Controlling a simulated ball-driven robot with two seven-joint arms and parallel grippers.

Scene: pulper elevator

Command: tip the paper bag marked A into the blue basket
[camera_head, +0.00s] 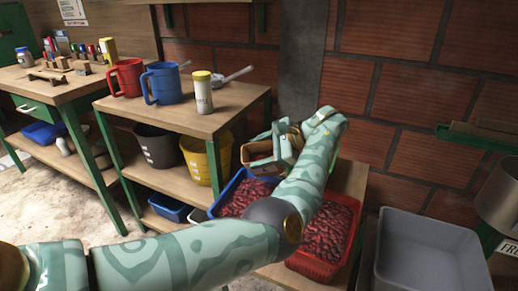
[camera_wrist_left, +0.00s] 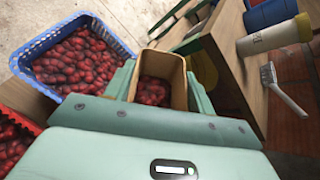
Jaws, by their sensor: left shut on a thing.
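The brown paper bag (camera_head: 262,153) is held by my left gripper (camera_head: 272,148), whose fingers are on either side of it. In the left wrist view the bag's open mouth (camera_wrist_left: 180,68) faces the camera, with red coffee cherries inside. I cannot read the mark A. The blue basket (camera_head: 238,178) is below the gripper, partly hidden by my left arm. In the left wrist view the blue basket (camera_wrist_left: 118,42) is left of the bag and holds many cherries. My left gripper also shows in the left wrist view (camera_wrist_left: 160,88). My right gripper is not in view.
A red basket (camera_head: 318,272) of cherries is beside the blue one, partly behind my arm. A grey bin (camera_head: 428,250) stands to the right. A wooden shelf (camera_head: 185,120) at left bears a red mug (camera_head: 127,78), a blue mug (camera_head: 163,84) and a white canister (camera_head: 203,95).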

